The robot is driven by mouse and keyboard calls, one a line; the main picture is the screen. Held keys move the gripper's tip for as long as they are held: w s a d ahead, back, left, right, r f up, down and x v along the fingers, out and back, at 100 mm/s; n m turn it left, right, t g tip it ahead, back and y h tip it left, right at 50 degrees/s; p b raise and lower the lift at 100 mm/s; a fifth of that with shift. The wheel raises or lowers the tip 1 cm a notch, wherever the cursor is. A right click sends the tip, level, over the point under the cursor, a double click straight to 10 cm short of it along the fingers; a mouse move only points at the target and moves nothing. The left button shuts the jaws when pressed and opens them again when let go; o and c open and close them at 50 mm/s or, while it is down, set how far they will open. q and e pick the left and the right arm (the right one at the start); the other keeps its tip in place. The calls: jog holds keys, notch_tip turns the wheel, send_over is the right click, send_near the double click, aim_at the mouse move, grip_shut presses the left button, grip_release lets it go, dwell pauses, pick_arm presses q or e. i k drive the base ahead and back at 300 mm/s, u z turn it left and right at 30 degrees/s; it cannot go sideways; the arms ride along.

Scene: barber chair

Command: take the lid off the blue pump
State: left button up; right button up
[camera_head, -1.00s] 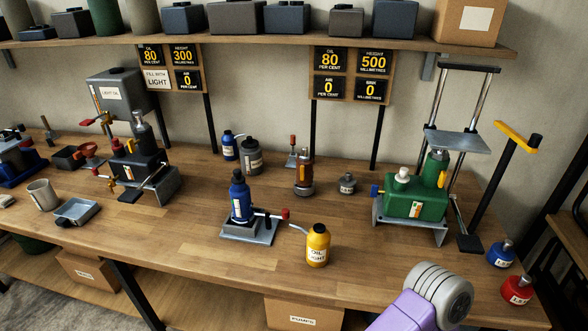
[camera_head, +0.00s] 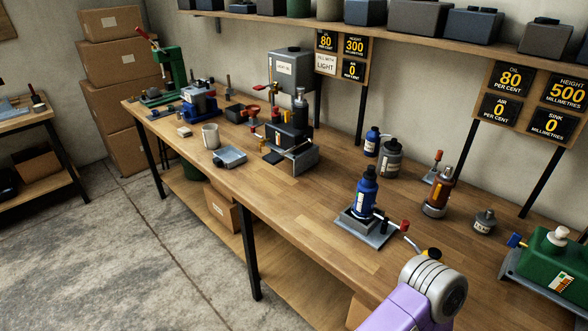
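A blue-based unit with a grey top (camera_head: 200,101) stands on the bench toward its far left end. Whether it has a separate lid is too small to tell. A blue bottle-shaped jack (camera_head: 363,197) stands upright on a grey metal plate (camera_head: 378,235) near the middle front of the bench, with a dark top and a red-tipped handle. I cannot tell for sure which of these is the blue pump. Neither gripper is in view. Only a purple and grey link of my own arm shows at the lower right.
The wooden bench (camera_head: 300,205) has clear room between the grey tray (camera_head: 230,157) and the blue jack. Open concrete floor (camera_head: 110,245) lies in front at left.

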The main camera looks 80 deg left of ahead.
aim_at(370, 175)
jog(key=u, duration=2.2)
